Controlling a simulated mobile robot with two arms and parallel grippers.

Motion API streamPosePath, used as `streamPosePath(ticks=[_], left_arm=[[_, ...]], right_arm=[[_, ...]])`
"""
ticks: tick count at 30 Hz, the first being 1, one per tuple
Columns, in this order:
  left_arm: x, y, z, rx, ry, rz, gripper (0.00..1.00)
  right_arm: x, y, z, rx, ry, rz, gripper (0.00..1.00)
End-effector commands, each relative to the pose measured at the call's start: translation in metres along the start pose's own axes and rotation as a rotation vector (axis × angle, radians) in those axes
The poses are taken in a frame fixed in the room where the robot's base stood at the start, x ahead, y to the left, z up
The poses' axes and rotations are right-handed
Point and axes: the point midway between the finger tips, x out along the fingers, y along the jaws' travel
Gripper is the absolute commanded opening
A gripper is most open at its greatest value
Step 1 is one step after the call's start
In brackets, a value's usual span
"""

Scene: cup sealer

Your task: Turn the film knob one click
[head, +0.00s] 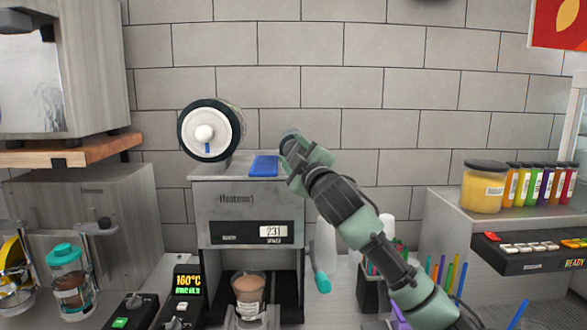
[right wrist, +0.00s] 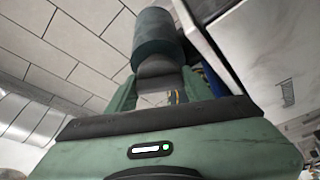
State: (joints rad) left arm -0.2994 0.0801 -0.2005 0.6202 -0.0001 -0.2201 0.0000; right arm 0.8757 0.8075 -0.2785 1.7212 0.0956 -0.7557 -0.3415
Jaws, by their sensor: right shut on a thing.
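The cup sealer (head: 243,205) stands at the centre in the head view, with a lit display reading 231. A film roll (head: 234,118) sits above it at the back left. Its white end disc carries a round white knob (head: 204,133) with a blue mark below it. My right gripper (head: 292,144) is right of the roll, apart from that white knob, near the sealer's top right corner. In the right wrist view it is shut on a dark cylindrical piece (right wrist: 156,38). Whether this piece belongs to the sealer is unclear. My left gripper is out of view.
A blue pad (head: 264,166) lies on the sealer top beside my gripper. A filled cup (head: 248,294) stands in the sealer's lower bay. A yellow jar (head: 484,187) and several coloured bottles stand on the right shelf. A wooden shelf (head: 70,151) juts out at left.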

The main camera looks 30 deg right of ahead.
Motion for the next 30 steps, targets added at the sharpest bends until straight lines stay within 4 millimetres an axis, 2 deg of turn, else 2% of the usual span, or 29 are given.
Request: streamPosePath(ticks=[1, 12, 30], left_arm=[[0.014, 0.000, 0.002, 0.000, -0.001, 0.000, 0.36], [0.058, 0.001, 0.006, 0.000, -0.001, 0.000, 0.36], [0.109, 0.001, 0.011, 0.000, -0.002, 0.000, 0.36]], right_arm=[[-0.001, -0.005, 0.004, 0.047, -0.001, 0.021, 0.10], [-0.001, -0.004, 0.003, 0.374, 0.000, 0.154, 0.10], [0.000, -0.004, 0.001, 0.899, -0.002, 0.368, 0.10]])
